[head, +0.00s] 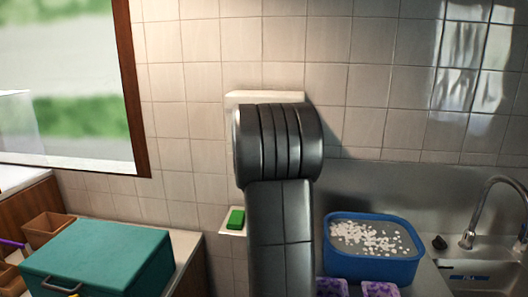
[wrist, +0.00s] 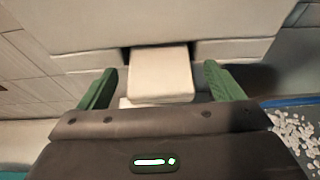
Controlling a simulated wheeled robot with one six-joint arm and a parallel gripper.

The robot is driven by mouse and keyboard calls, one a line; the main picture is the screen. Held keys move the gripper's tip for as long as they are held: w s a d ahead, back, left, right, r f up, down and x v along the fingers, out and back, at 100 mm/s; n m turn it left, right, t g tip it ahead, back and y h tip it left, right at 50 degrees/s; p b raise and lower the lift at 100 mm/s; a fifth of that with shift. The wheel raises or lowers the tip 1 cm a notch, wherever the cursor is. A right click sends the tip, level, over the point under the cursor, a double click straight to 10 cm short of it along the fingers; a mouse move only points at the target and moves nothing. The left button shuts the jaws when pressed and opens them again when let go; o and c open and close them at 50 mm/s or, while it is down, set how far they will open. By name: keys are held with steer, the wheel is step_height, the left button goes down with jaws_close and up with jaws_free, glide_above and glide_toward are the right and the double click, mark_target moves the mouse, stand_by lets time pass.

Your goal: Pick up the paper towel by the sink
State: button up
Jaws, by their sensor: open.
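The paper towel (wrist: 160,75) is a pale, flat piece coming out of a dark slot in a whitish dispenser (wrist: 150,22) in the wrist view. My gripper (wrist: 160,69) is open, with one green finger on each side of the towel and a gap on both sides. I cannot tell how deep the towel lies between the fingers. Only the top and edges of the dispenser (head: 265,97) show there, on the tiled wall.
A blue tub (head: 372,268) with white bits stands at the right, beside the metal sink (head: 485,281) and faucet (head: 467,240). A teal box (head: 105,255) is at the lower left.

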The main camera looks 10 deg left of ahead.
steer(key=c, duration=1)
steer(key=shift+c, duration=0.2)
steer(key=s+b, duration=0.4)
steer(key=s, duration=1.2)
steer(key=w+d+f+m+h, duration=0.1)
steer(key=d+f, duration=0.4)
steer(key=f, duration=0.4)
steer(key=w+d+f+m+h, duration=0.1)
steer(key=d+f, duration=0.3)
steer(key=f, duration=0.6)
steer(key=w+d+f+m+h, duration=0.1)
steer(key=d+f+h, duration=0.1)
steer(key=d+f, duration=0.3)
step_height(320, 180, down, 5)
steer(key=shift+w+d+r+g, duration=0.15)
steer(key=shift+w+d+g, duration=0.1)
steer(key=shift+d+g, duration=0.15)
